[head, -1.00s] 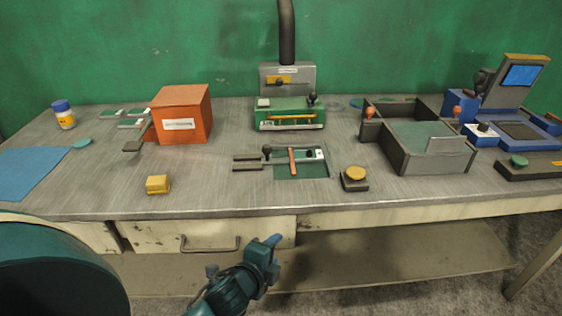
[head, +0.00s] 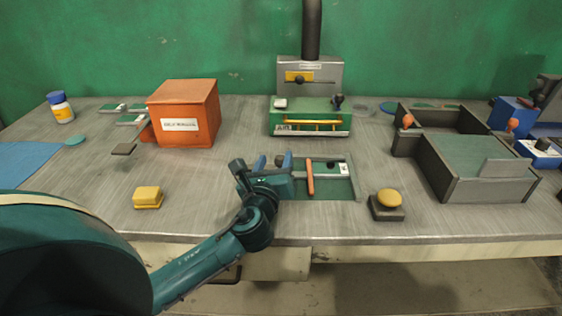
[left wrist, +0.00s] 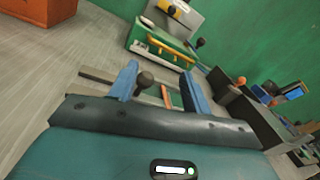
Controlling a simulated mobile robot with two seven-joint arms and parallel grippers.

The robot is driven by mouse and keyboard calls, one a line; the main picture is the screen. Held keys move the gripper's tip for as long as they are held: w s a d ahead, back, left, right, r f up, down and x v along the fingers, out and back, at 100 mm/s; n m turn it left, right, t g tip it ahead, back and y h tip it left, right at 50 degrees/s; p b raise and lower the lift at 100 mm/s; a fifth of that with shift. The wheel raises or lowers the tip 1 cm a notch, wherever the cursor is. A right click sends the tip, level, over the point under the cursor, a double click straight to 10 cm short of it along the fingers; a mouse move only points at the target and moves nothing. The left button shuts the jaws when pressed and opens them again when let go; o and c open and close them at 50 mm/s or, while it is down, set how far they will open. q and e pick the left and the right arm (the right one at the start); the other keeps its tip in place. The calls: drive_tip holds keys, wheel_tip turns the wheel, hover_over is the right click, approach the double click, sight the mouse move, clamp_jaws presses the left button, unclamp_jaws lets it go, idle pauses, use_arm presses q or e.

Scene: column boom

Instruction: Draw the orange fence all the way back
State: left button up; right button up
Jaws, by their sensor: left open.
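The orange fence (head: 310,177) is a narrow upright bar across the green plate of a small slide fixture (head: 335,188) in the middle of the bench. It also shows between my fingertips, farther off, in the left wrist view (left wrist: 165,96). A dark round knob (left wrist: 146,79) on the fixture stands between the blue fingers in that view. My left gripper (head: 274,161) is open and empty, just left of the orange fence, over the fixture's left part, which it partly hides. Whether a finger touches the knob I cannot tell. My right gripper is out of view.
A green machine with a yellow bar (head: 311,121) stands behind the fixture. A yellow button on a dark base (head: 387,206) is at its right. An orange box (head: 185,112) and a yellow block (head: 147,198) are left. A dark open tray (head: 477,180) stands farther right.

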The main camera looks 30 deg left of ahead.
sight(279, 165)
use_arm(q)
drive_tip(key=f, duration=0.3)
drive_tip(key=f+b, duration=0.1)
drive_tip(key=f, duration=0.2)
drive_tip(key=shift+w+a, duration=0.1)
drive_tip(key=shift+w, duration=0.1)
drive_tip(key=x, duration=0.7)
drive_tip(key=shift+w+r, duration=0.1)
drive_tip(key=shift+r, duration=0.2)
drive_tip(key=shift+c, duration=0.3)
clamp_jaws()
